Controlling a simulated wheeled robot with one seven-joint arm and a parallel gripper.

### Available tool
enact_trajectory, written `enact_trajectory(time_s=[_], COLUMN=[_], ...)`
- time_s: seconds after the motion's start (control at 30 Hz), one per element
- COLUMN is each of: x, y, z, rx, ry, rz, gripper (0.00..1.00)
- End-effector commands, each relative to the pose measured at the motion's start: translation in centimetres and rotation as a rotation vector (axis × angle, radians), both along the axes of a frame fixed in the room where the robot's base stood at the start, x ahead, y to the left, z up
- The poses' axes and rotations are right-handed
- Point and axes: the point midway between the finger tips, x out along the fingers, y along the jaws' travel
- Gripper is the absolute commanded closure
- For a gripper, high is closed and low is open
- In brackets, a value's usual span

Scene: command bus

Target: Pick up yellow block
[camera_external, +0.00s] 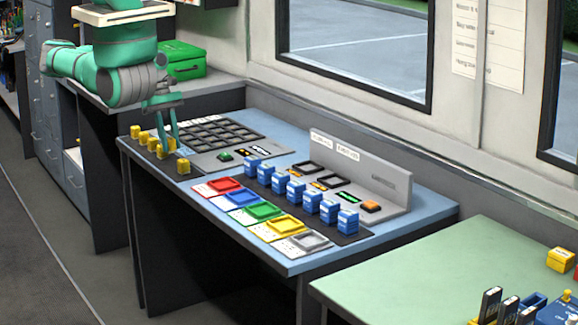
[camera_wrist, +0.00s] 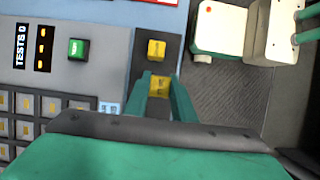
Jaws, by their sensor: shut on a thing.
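Several small yellow blocks stand in a row on a dark strip at the left end of the blue desk (camera_external: 437,207). My green gripper (camera_external: 168,146) reaches down over this row. In the wrist view its two fingers (camera_wrist: 159,80) are shut on one yellow block (camera_wrist: 159,87), with a finger on each side. Another yellow block (camera_wrist: 156,48) stands just beyond the fingertips, apart from them; the block at the near end of the row (camera_external: 183,166) stands clear. I cannot tell whether the held block is off the strip.
A grey keypad panel (camera_external: 215,134) with a green button (camera_wrist: 78,48) lies beside the row. Coloured trays, such as the red one (camera_external: 224,185), and several blue blocks (camera_external: 328,211) stand farther right. A green case (camera_external: 184,62) sits on the counter behind.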

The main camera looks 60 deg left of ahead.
Motion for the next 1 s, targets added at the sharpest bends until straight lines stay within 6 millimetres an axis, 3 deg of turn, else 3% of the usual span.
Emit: enact_trajectory(time_s=[0.17, 0.4, 0.7, 1.0], x=[-2.3, -5.6, -7.6, -7.6], y=[-2.5, -6.6, -9.1, -9.5], z=[4.2, 6.3, 7.7, 7.8], rx=[0.004, 0.001, 0.001, 0.001], ry=[-0.001, 0.0, 0.0, 0.0], rz=[-0.002, 0.0, 0.001, -0.003], gripper=[0.99, 0.99, 0.99, 0.99])
